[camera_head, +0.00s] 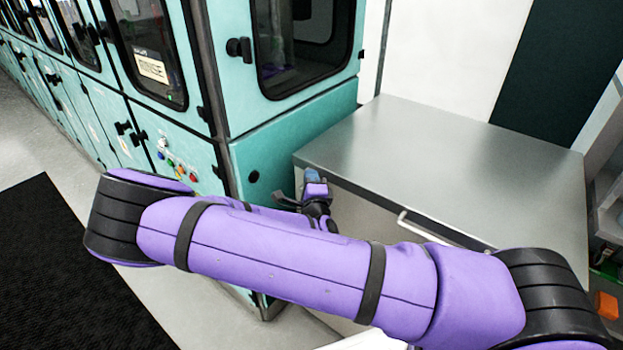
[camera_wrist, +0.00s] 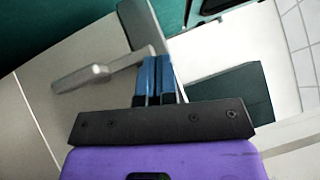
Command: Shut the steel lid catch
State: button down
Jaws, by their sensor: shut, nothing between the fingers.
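The steel chest (camera_head: 350,215) stands to the right of the teal cabinets, with its flat lid (camera_head: 450,140) lying down on it. In the wrist view, a grey metal lever (camera_wrist: 80,78), which looks like the catch, sticks out to the left beside an upright grey plate (camera_wrist: 138,28). My gripper (camera_head: 313,176) is at the chest's left front corner, just below the lid edge. Its blue fingers (camera_wrist: 156,68) are together and empty, close to the lever's right end. I cannot tell whether they touch it. The catch is hidden or too small to tell in the head view.
A pale bar handle (camera_head: 430,228) runs along the lid's front edge, partly behind my arm. Teal cabinets (camera_head: 290,150) stand close on the left. A black mat (camera_head: 50,260) lies on the floor, and shelving (camera_head: 608,215) is at the far right.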

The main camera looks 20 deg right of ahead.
jog(key=v, duration=1.1)
jog(key=s+d+r+m+g+h, duration=0.4)
jog(key=d+r+m+g, duration=0.45)
jog(key=m, duration=0.75)
jog(key=s+d+r+m+g+h, duration=0.55)
jog(key=r+m+g, duration=0.45)
jog(key=m, duration=0.6)
jog(key=s+a+r+m+t+y, duration=0.1)
jog(key=s+r+m+t+y, duration=0.1)
jog(key=s+r+m+y, duration=0.4)
jog(key=s+a+r+m+t+y, duration=0.2)
jog(key=s+r+m+y, duration=0.5)
jog(key=r+m, duration=0.4)
jog(key=shift+a+r+m+y, duration=0.2)
jog(key=shift+r+m+y, duration=0.15)
jog(key=shift+r, duration=0.4)
